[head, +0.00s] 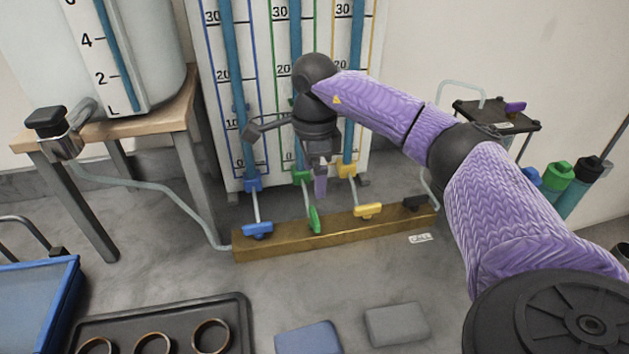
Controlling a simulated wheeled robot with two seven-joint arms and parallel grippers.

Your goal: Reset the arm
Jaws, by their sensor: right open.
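My right arm, in a purple knitted sleeve, reaches in from the right in the head view. Its gripper (320,180) hangs fingers down in front of the scale board, just above the brass manifold (335,236). The jaws are open and I see nothing between them. The green valve lever (314,219) is just below the fingertips and apart from them, standing roughly upright. The blue lever (257,230) and the yellow lever (368,210) lie crosswise on either side. A black lever (414,202) sits at the manifold's right end. My left gripper is not in view.
The scale board (268,90) with blue tubes stands behind the gripper. A large tank (150,50) with a tap is on a wooden stand (180,105) at left. A dark tray (240,312) with rings, a blue bin (40,300) and two cloths or pads (397,323) lie in front.

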